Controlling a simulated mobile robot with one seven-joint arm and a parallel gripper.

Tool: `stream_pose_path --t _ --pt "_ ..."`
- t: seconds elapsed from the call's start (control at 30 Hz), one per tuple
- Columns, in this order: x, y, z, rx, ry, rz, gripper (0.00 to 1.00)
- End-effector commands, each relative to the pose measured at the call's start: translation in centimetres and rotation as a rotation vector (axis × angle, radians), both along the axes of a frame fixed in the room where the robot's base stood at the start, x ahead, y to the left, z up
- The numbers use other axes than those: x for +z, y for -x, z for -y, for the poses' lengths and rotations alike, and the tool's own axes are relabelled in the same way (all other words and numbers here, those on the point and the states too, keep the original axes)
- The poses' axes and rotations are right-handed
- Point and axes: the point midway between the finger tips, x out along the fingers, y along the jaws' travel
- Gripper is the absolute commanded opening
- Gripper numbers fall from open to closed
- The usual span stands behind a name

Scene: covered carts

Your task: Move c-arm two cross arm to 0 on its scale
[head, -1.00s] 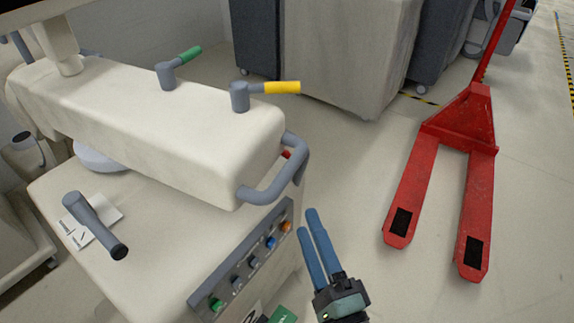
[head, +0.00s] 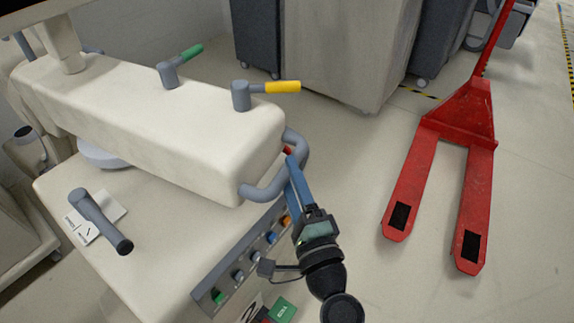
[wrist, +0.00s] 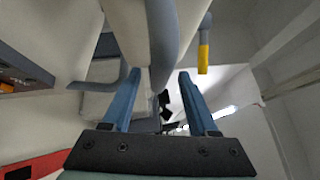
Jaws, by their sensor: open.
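The c-arm's cross arm (head: 150,125) is the long cream horizontal beam at left in the head view. A grey loop handle (head: 268,190) is on its near end; it also shows as a thick grey bar (wrist: 164,35) in the wrist view. My gripper (head: 290,168) is open, its blue fingers reaching up to the right part of the loop. In the wrist view the bar appears between the two apart fingers (wrist: 160,85); contact cannot be told. A yellow-tipped lever (head: 270,88) and a green-tipped lever (head: 180,66) stand on the beam. No readable scale shows.
The cart body (head: 140,255) below the beam carries a panel with coloured knobs (head: 245,262) and a grey lever (head: 98,218) beside a white label. A red pallet jack (head: 460,125) stands at right. Covered carts (head: 340,50) stand behind. Floor between is clear.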

Motion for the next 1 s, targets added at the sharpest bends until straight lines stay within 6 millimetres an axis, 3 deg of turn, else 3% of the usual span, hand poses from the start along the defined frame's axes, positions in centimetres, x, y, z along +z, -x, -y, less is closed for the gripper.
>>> stream_pose_path --t 0.3,0.7,1.0 --pt "0.3 -2.0 -0.6 0.0 0.0 0.0 0.59" --pt "0.3 -2.3 -0.7 0.0 0.0 0.0 0.59" --pt "0.3 -2.3 -0.7 0.0 0.0 0.0 0.07"
